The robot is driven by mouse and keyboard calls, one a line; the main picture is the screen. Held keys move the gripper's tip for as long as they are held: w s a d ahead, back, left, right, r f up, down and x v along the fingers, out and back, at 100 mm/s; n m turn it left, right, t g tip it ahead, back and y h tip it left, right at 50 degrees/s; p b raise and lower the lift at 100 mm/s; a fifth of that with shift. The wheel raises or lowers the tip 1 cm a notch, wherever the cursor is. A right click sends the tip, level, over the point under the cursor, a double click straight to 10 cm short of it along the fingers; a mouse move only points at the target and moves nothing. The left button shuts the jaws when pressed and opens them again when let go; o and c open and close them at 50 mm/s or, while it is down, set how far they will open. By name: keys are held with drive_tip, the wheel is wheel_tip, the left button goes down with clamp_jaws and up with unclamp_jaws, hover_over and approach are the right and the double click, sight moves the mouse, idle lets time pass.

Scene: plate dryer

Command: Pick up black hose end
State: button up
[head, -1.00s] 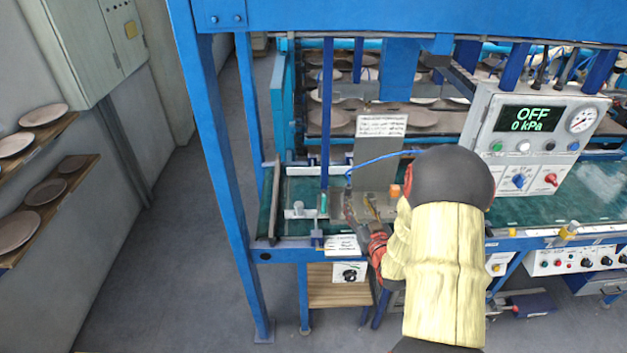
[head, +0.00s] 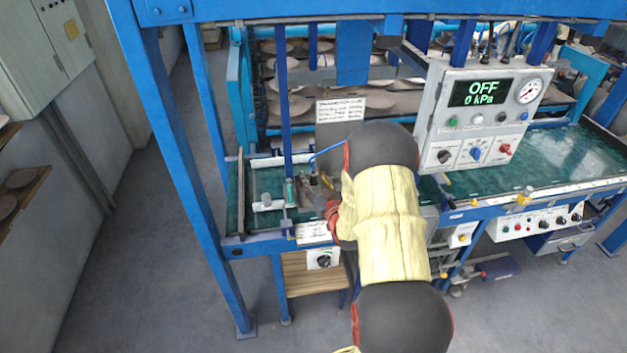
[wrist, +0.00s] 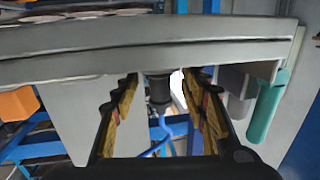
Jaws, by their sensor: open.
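The black hose end (wrist: 160,90) shows in the middle of the wrist view, with a blue hose (wrist: 166,126) running from it. It lies between the two fingers of my gripper (wrist: 160,86), with gaps visible on both sides, so it is not clasped. My gripper is open, with worn yellow-brown finger pads. In the head view my gripper (head: 326,190) is over the left part of the green bench, largely hidden by my arm. The blue hose (head: 326,152) arcs there beside a grey plate; the black hose end cannot be made out in that view.
A grey plate edge (wrist: 150,38) crosses the wrist view close to the fingertips. A teal cylinder (wrist: 266,108) and an orange block (wrist: 18,103) flank the gripper. A control box (head: 482,108) reading OFF, 0 kPa stands right of my arm. A blue post (head: 185,170) stands left.

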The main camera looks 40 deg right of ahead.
drive_tip(key=shift+c, duration=0.8)
clamp_jaws()
